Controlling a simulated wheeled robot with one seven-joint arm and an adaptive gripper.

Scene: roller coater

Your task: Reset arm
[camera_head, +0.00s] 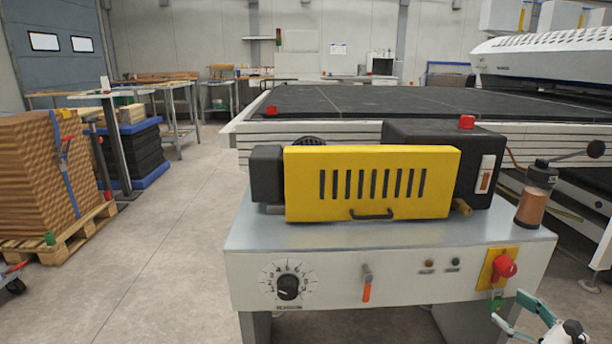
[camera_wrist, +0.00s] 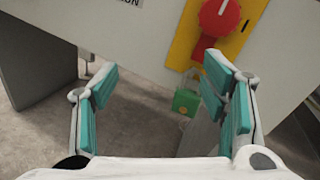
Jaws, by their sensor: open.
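My gripper (camera_head: 512,312) is at the bottom right of the head view, just below the machine's front panel. In the wrist view my gripper (camera_wrist: 157,82) is open, its two teal-padded fingers apart with nothing between them. A red rotary switch (camera_head: 503,267) sits on a yellow plate at the panel's right end. The switch also shows at the top of the wrist view (camera_wrist: 220,15). A green padlock (camera_wrist: 187,103) hangs below the switch's red tab, beyond my fingertips and apart from them. Whether it is locked cannot be told.
The roller coater has a yellow slotted cover (camera_head: 370,183), a dial (camera_head: 288,287) and an orange-tipped lever (camera_head: 366,284). A brown bottle (camera_head: 534,195) stands on its right. A loaded pallet (camera_head: 60,240) stands at left. The floor between (camera_head: 170,260) is clear.

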